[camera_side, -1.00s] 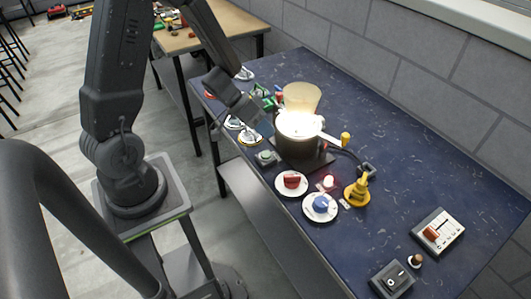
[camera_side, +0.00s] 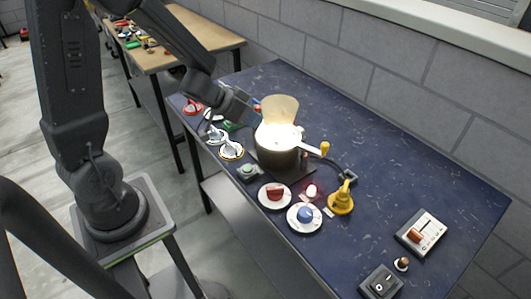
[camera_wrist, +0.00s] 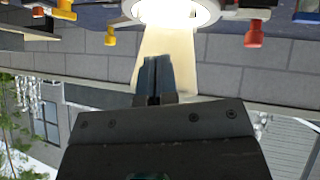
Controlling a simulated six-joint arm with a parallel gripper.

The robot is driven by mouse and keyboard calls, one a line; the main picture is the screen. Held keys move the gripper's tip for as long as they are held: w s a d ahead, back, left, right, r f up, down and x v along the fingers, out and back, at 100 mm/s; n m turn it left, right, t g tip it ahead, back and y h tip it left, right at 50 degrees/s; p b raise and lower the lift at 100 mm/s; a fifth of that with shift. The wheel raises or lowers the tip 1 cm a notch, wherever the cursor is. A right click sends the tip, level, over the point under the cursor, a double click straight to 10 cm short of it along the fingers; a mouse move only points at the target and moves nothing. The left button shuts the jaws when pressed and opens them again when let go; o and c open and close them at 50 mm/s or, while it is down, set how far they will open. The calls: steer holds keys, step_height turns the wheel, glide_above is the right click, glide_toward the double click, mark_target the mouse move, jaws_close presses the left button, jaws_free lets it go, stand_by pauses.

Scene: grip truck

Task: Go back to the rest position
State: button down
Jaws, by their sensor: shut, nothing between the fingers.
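My gripper (camera_side: 252,107) is over the far left part of the blue table (camera_side: 400,160), just left of a pale, translucent curved panel (camera_side: 281,109). In the wrist view my gripper (camera_wrist: 156,62) shows two dark fingers pressed together with nothing between them. The pale panel (camera_wrist: 180,70) stands behind the fingers there. The glowing top also shows at the upper edge of the wrist view (camera_wrist: 173,12).
A red knob (camera_side: 275,192) and a blue knob (camera_side: 305,214) sit on white discs before the pot. A yellow device (camera_side: 341,198), a slider box (camera_side: 422,232) and a black switch (camera_side: 381,282) lie to the right. The table's far right is clear. A brick wall (camera_side: 400,70) runs behind.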

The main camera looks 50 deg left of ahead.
steer(key=s+r+n+y, duration=0.1)
steer(key=s+r+y, duration=0.15)
steer(key=r, duration=0.35)
steer(key=s+r+n+y, duration=0.1)
steer(key=s+r+y, duration=0.1)
steer(key=r+y, duration=0.3)
steer(key=s+d+r+g+h, duration=0.1)
steer(key=s+d+r+h, duration=0.1)
steer(key=s+d, duration=0.2)
steer(key=s+d+r+m+g+h, duration=0.1)
steer(key=s+d, duration=0.3)
steer(key=s, duration=0.4)
steer(key=shift+s+d+r+g+h, duration=0.15)
steer(key=shift+s+r+g+h, duration=0.2)
steer(key=shift+g+h, duration=0.3)
steer(key=c, duration=1.9)
jaws_free()
steer(key=shift+w, duration=0.1)
stand_by(1.7)
